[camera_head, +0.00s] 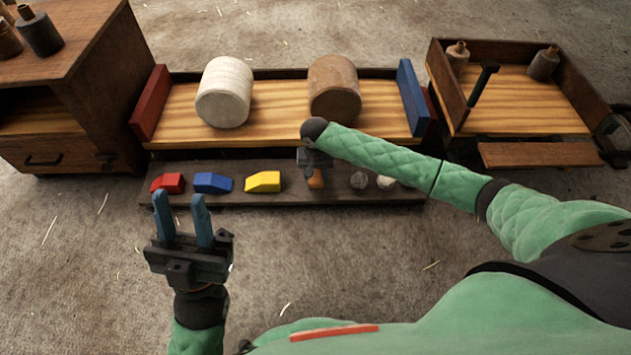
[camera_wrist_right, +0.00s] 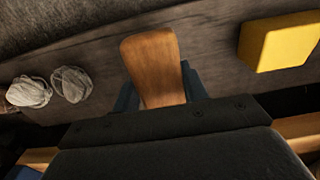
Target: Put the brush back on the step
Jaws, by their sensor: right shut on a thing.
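The brush shows as a brown wooden piece (camera_wrist_right: 152,68) between the blue fingers of my right gripper (camera_wrist_right: 160,88) in the right wrist view. In the head view its orange-brown end (camera_head: 316,180) pokes out below my right gripper (camera_head: 315,164), over the dark grey step (camera_head: 338,193). The right gripper is shut on the brush. Its fingers and the rest of the brush are mostly hidden in the head view. I cannot tell whether the brush touches the step. My left gripper (camera_head: 181,201) is open and empty, in front of the step's left end.
Red (camera_head: 168,183), blue (camera_head: 213,182) and yellow (camera_head: 263,181) blocks lie on the step left of the brush. Two pale balls of cord (camera_head: 359,180) lie to its right. Behind, a wooden bench (camera_head: 270,125) holds a white and a brown cylinder. A cabinet (camera_head: 115,75) stands left.

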